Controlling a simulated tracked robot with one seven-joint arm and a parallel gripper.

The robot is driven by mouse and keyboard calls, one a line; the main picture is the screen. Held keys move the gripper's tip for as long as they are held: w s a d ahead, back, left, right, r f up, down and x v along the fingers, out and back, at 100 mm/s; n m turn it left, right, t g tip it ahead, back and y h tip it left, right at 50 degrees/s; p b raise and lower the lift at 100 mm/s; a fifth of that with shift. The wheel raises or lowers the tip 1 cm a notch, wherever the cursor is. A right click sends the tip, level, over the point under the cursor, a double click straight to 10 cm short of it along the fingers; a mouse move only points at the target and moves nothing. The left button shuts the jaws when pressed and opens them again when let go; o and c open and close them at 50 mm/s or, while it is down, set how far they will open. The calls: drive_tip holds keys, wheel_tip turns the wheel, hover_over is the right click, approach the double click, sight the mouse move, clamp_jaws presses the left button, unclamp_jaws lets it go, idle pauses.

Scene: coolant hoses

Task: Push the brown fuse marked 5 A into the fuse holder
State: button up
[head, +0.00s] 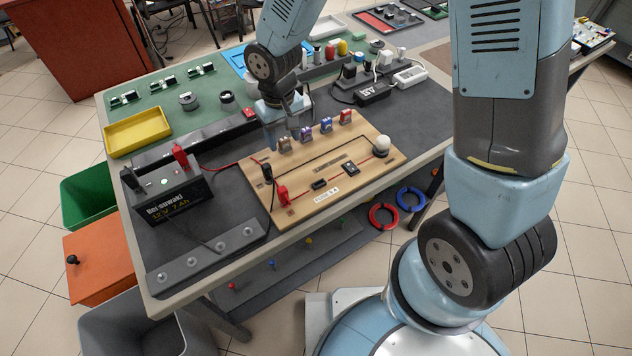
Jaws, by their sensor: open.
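A wooden board (262,210) lies on the dark bench mat. Several fuses stand in a row along its far edge. The leftmost is a grey-brown fuse (285,145); its marking is too small to read. A small black part that looks like the fuse holder (319,184) sits near the front of the board, behind a white label reading FUSE 5 A (326,196). My gripper (294,132) is open and points down over the left end of the fuse row, close to the grey-brown fuse. I cannot tell whether it touches it.
A black battery (167,190) stands left, with a red lead to the board. A white bulb (382,143) and a small black switch (349,168) are on the board. A yellow tray (137,132) is back left. Red (382,216) and blue (411,199) cable coils hang at the front edge.

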sight(284, 139)
drive_tip(key=shift+f, duration=0.55)
drive_tip(key=shift+c, duration=0.2)
idle(0.8)
clamp_jaws()
idle(0.5)
drive_tip(key=shift+r, duration=2.85)
drive_tip(key=shift+r, duration=0.15)
